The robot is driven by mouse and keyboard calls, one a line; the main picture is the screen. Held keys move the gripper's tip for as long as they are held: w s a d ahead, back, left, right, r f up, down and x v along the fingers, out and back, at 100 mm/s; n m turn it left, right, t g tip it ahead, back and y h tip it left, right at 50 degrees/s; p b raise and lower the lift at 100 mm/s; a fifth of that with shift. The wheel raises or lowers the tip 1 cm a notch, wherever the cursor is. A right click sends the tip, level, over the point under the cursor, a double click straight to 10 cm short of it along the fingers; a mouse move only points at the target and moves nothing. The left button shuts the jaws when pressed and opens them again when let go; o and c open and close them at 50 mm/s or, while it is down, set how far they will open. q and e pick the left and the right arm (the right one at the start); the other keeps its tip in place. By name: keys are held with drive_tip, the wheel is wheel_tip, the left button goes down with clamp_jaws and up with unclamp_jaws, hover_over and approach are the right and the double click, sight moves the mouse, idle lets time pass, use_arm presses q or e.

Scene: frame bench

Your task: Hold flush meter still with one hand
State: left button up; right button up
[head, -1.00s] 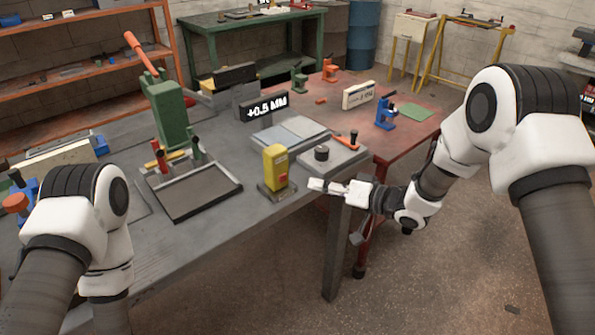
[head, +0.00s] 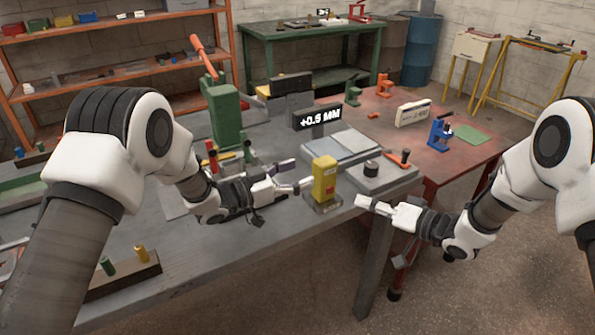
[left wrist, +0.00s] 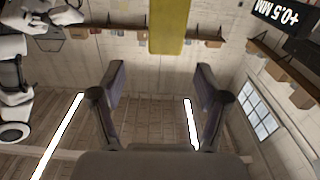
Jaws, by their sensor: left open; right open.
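The flush meter (head: 324,178), a yellow block with a small red patch, stands upright on a dark base near the bench's front edge. A display reading +0.5 MM (head: 317,117) stands behind it. My left gripper (head: 294,176) is open just left of the meter, fingers pointing at it. In the left wrist view the yellow body (left wrist: 167,25) is ahead of the open fingers (left wrist: 160,75), lined up with the gap between them. My right gripper (head: 367,203) is open and empty, right of the meter at the bench edge, apart from it.
A grey plate (head: 372,182) with a dark cylinder (head: 371,168) lies right of the meter. A green press (head: 226,112) stands behind my left arm. A block with green and gold pegs (head: 122,273) sits at front left. The red table (head: 466,157) adjoins at right.

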sight(316, 164)
use_arm(q)
drive_tip(key=shift+w+d+r, duration=0.15)
drive_tip(key=shift+w+d, duration=0.1)
drive_tip(key=shift+w, duration=0.3)
drive_tip(key=shift+w+d+m, duration=0.25)
drive_tip(key=shift+d+m, duration=0.05)
drive_tip(key=x, duration=0.6)
drive_tip(key=shift+w+d, duration=0.25)
drive_tip(key=shift+d, duration=0.05)
drive_tip(key=c, duration=1.3)
drive_tip(key=shift+c, duration=0.2)
